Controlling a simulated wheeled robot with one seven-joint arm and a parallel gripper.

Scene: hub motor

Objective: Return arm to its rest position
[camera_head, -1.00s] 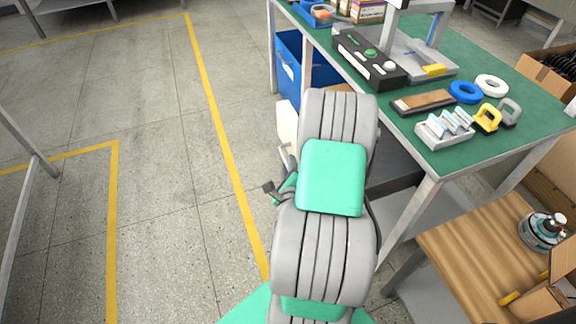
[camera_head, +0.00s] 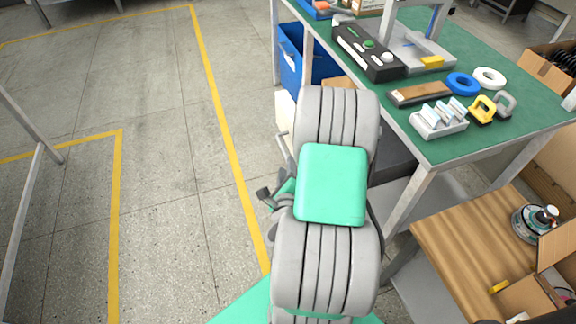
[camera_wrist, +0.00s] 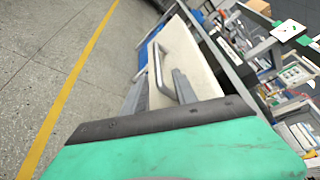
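My arm, with grey links and green covers (camera_head: 331,185), stands folded in front of the green workbench (camera_head: 500,140) in the head view. My gripper (camera_wrist: 159,78) shows in the wrist view as two grey fingers beyond a green and dark housing. In the head view my arm mostly hides the gripper.
A blue bin (camera_head: 291,62) stands under the bench's left side. The bench holds a black control box (camera_head: 368,52), blue ring (camera_head: 463,84) and grey holder (camera_head: 425,124). A round motor (camera_head: 528,222) sits on the wooden table (camera_head: 455,255).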

